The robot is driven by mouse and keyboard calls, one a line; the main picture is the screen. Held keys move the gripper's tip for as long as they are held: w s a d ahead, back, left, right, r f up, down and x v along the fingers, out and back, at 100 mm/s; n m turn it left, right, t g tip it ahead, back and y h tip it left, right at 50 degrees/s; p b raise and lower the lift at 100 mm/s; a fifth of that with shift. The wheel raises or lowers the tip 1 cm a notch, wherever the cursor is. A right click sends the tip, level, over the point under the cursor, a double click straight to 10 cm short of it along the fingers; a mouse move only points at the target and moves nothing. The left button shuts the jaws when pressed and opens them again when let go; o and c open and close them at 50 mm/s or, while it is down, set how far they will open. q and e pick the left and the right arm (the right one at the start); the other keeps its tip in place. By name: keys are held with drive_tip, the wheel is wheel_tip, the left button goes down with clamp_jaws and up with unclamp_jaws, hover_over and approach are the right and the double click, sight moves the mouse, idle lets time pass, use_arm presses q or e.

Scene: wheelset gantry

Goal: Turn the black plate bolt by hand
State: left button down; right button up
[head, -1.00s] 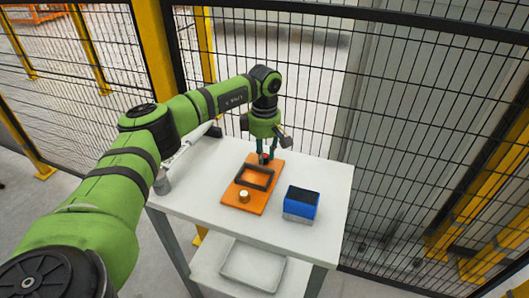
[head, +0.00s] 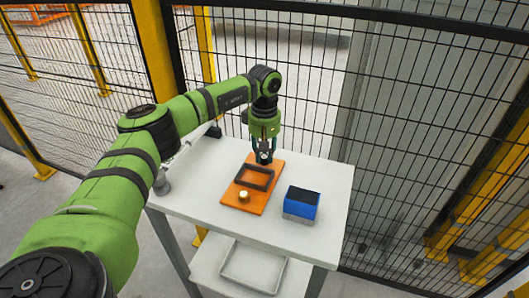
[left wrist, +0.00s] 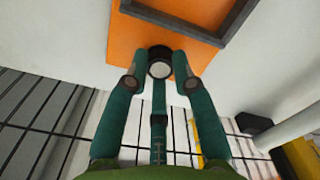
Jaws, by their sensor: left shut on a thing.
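My left gripper (head: 264,158) points down at the far end of the orange board (head: 257,204). In the left wrist view its teal fingers (left wrist: 158,82) are closed around the black bolt (left wrist: 160,53), which shows a pale round face and a dark rim. The bolt sits near the edge of the orange board (left wrist: 122,42). A dark rectangular frame (head: 255,178) lies on the board beside the gripper. My right gripper is not in view.
A small brass knob (head: 243,196) stands at the board's near end. A blue box with a dark top (head: 300,207) stands to the right on the white table (head: 328,180). A tray (head: 252,265) lies on the lower shelf. Black mesh fencing (head: 420,110) rises behind.

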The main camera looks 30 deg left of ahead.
sight(264, 156)
use_arm(q)
drive_tip(key=shift+w+a+r, duration=0.1)
drive_tip(key=shift+w+r, duration=0.1)
drive_tip(key=shift+r, duration=0.15)
drive_tip(key=c, duration=1.3)
unclamp_jaws()
drive_tip(key=shift+c, duration=0.2)
drive_tip(key=shift+o, duration=0.2)
drive_tip(key=shift+s, duration=0.15)
wheel_tip(264, 156, up, 12)
drive_tip(key=shift+s, duration=0.1)
